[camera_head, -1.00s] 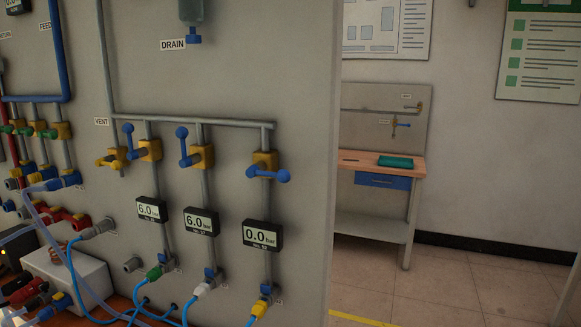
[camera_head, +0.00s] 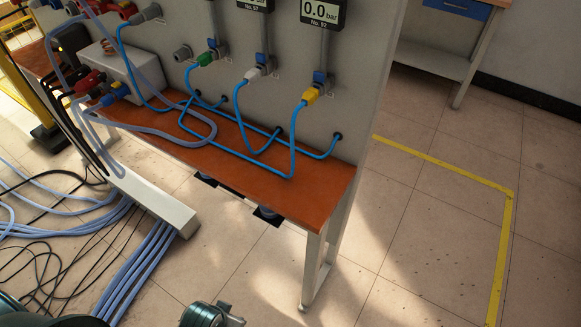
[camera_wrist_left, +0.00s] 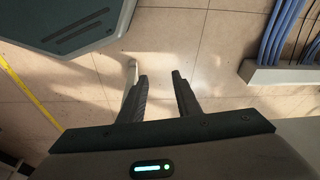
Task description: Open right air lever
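The air levers are out of view now; the head view looks down below them. The right air line shows a gauge (camera_head: 321,12) reading 0.0 bar at the top edge. Below it a grey pipe (camera_head: 323,55) runs down to a yellow hose connector (camera_head: 311,96). My left gripper (camera_wrist_left: 160,77) is in the left wrist view with its two fingers apart and nothing between them, above the tiled floor. A part of my own arm shows at the bottom edge of the head view. My right gripper is not in view.
An orange-brown bench top (camera_head: 325,190) juts out below the panel (camera_head: 360,60), with blue hoses on it. Cables and hoses (camera_head: 145,265) cover the floor at left. Yellow floor tape (camera_head: 507,235) lies at right. Tiled floor right of the bench is clear.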

